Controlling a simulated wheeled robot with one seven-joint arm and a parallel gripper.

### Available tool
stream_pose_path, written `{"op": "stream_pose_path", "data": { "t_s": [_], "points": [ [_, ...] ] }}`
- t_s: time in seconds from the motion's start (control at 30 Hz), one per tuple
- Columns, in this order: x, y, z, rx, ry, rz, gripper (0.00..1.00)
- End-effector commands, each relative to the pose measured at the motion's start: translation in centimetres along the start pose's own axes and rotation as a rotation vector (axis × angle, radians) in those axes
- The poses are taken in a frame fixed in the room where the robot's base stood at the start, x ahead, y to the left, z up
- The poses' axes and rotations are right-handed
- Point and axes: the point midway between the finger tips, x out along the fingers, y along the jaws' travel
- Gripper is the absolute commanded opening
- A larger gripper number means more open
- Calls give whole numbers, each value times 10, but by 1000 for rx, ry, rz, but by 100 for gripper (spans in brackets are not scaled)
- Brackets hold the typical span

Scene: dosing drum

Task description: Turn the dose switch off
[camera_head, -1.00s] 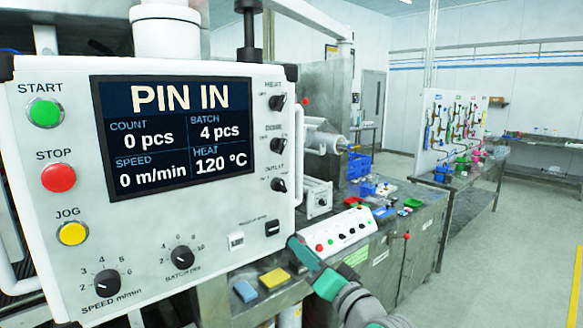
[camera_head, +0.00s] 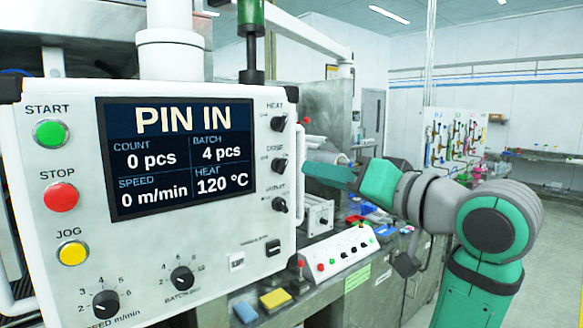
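The dose switch (camera_head: 279,165) is a small black rotary knob on the right side of the white control panel (camera_head: 215,255), between the heat knob (camera_head: 278,124) and the outlet knob (camera_head: 280,204). Its pointer looks tilted, but its exact setting is too small to read. My gripper (camera_head: 308,172), green with a dark teal end, is just right of the dose switch, pointing left at its height. A small gap seems to show between them. Whether the fingers are open or shut cannot be seen.
The panel carries a screen (camera_head: 176,157) reading PIN IN, a green start button (camera_head: 50,133), a red stop button (camera_head: 61,196) and a yellow jog button (camera_head: 73,252). A white button box (camera_head: 340,257) sits on the bench below my arm. Free floor lies at right.

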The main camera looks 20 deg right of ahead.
Motion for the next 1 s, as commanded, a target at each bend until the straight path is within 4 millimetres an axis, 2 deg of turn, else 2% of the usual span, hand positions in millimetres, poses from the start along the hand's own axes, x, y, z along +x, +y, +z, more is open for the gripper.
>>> {"op": "stream_pose_path", "data": {
  "t_s": [0.3,0.5,0.7,0.97,1.0],
  "points": [
    [57,0,1,2,-3,-2,27],
    [82,0,1,2,-2,-2,27],
    [93,-1,1,1,-1,-2,27],
    [94,-2,2,1,-1,-3,27],
    [94,-2,2,1,-1,-4,18]
  ]
}}
